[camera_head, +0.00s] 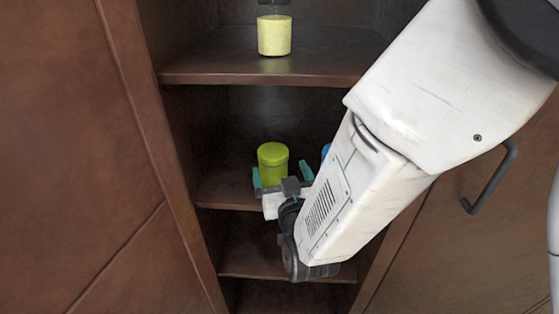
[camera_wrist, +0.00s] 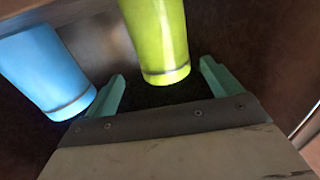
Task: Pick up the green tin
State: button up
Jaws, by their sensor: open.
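The green tin (camera_head: 272,163) is a yellow-green cylinder with a lid, standing upright on the middle shelf of the open cupboard. In the wrist view the green tin (camera_wrist: 158,42) is ahead of my gripper, between the lines of its two fingers, and its top is cut off by the frame. My gripper (camera_head: 282,175) is open and empty, with one teal fingertip on each side of the tin in the head view. In the wrist view my gripper (camera_wrist: 163,72) also shows its fingers spread. I cannot tell whether a finger touches the tin.
A blue container (camera_wrist: 45,72) stands close by the left finger in the wrist view; in the head view the blue container (camera_head: 326,151) is mostly hidden behind my arm. A jar of pale yellow contents (camera_head: 274,36) stands on the upper shelf (camera_head: 270,78). Cupboard walls bound both sides.

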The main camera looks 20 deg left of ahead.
aim_at(273, 156)
jog(key=x, duration=0.6)
jog(key=shift+a+r, duration=0.25)
jog(key=c, duration=1.3)
jog(key=shift+o, duration=0.2)
jog(key=shift+r, duration=0.1)
